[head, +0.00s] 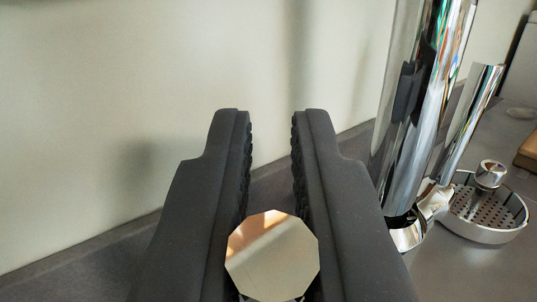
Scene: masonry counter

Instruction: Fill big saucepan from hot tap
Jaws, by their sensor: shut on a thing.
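My gripper (271,115) points away over the counter near the wall, with its two dark fingers on either side of a shiny, many-sided metal piece (273,256). The piece sits low between the fingers and is cut by the bottom edge; it looks held, but I cannot tell what it belongs to. A tall chrome column (429,100) stands close at the right of my gripper; it may be the tap. A slimmer chrome post (470,122) leans behind it. No saucepan can be made out in view.
A brown wooden piece (528,150) shows at the right edge. The grey counter (480,273) meets a pale wall (150,90); the wall side is clear.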

